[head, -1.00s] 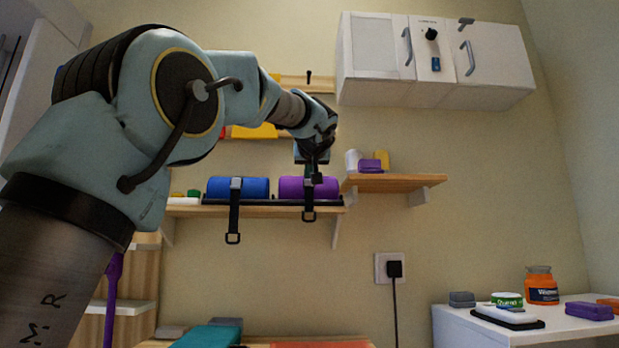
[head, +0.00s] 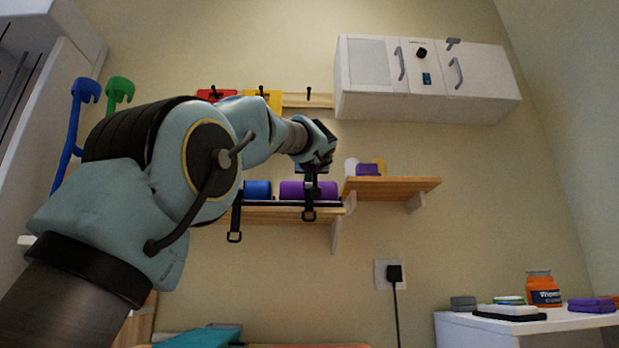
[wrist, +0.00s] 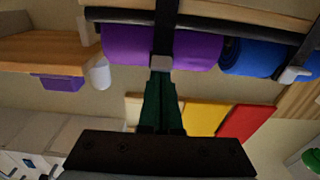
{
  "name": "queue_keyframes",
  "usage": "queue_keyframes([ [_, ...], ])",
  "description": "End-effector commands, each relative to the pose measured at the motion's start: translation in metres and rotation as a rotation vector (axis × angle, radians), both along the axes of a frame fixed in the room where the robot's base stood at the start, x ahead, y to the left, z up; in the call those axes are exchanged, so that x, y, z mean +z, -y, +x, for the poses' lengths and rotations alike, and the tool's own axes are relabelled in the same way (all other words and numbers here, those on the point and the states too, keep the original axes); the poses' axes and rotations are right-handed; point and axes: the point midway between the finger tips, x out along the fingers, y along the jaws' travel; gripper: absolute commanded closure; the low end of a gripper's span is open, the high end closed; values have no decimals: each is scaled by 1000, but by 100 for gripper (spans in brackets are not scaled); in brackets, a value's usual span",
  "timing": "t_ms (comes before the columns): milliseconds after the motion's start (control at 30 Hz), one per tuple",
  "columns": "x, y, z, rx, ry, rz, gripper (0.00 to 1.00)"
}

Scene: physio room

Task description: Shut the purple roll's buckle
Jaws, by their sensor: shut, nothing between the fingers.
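The purple roll (head: 292,190) lies on the wall shelf in the head view; it shows at the top of the wrist view (wrist: 195,46), which is upside down. A dark strap crosses it with a grey buckle piece (wrist: 161,62). In the head view my gripper (head: 311,182) is in front of the roll.
A blue roll (head: 257,189) with its own hanging strap lies beside the purple one. A higher side shelf (head: 400,187) at right holds a purple block (head: 368,170) and a white cylinder. A white wall cabinet (head: 430,80) hangs above.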

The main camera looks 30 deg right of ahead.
Motion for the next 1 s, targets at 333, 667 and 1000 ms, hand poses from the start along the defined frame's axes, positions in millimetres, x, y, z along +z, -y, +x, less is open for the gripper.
queue_keyframes([
  [333, -9, 1, 0, 0, 85, -38, 100],
  [667, -12, 2, 1, -1, 161, -74, 100],
  [1000, -9, 1, 2, 0, 194, -90, 100],
])
